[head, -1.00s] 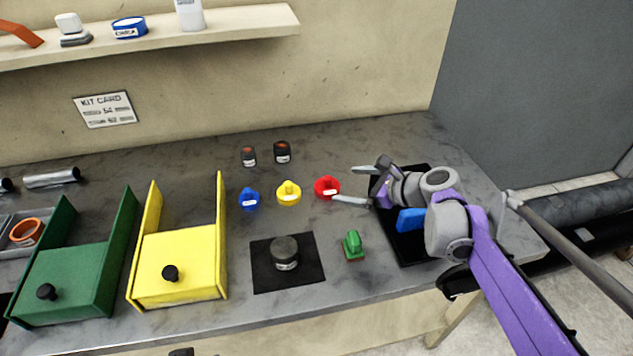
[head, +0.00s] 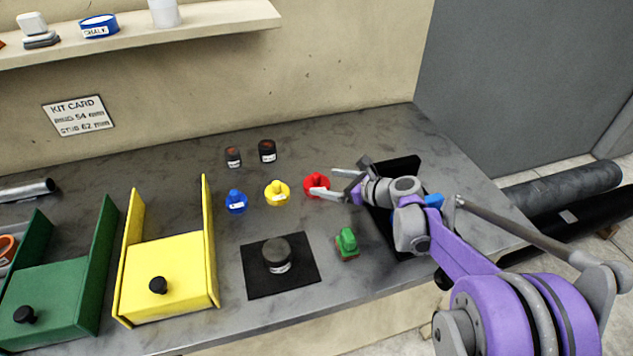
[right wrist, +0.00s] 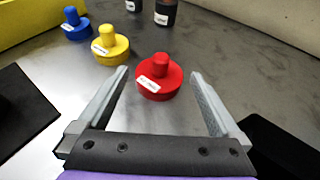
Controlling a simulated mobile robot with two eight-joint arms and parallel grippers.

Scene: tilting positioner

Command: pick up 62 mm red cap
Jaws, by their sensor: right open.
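The red cap (head: 317,184) sits on the grey bench to the right of the yellow cap (head: 277,192) and the blue cap (head: 236,201). It is a round red disc with a knob and a white label. My right gripper (head: 325,182) is open and low over the bench at the red cap. In the right wrist view the red cap (right wrist: 159,78) stands just ahead of and between the two spread fingertips (right wrist: 158,72), with nothing held. The label's print is too small to read. My left gripper is not in view.
A green block (head: 346,243) and a dark round piece on a black mat (head: 252,282) are nearer the front. Two dark jars (head: 267,150) stand behind the caps. A black tray (head: 408,166) lies under my right arm. Yellow (head: 207,240) and green bins are left.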

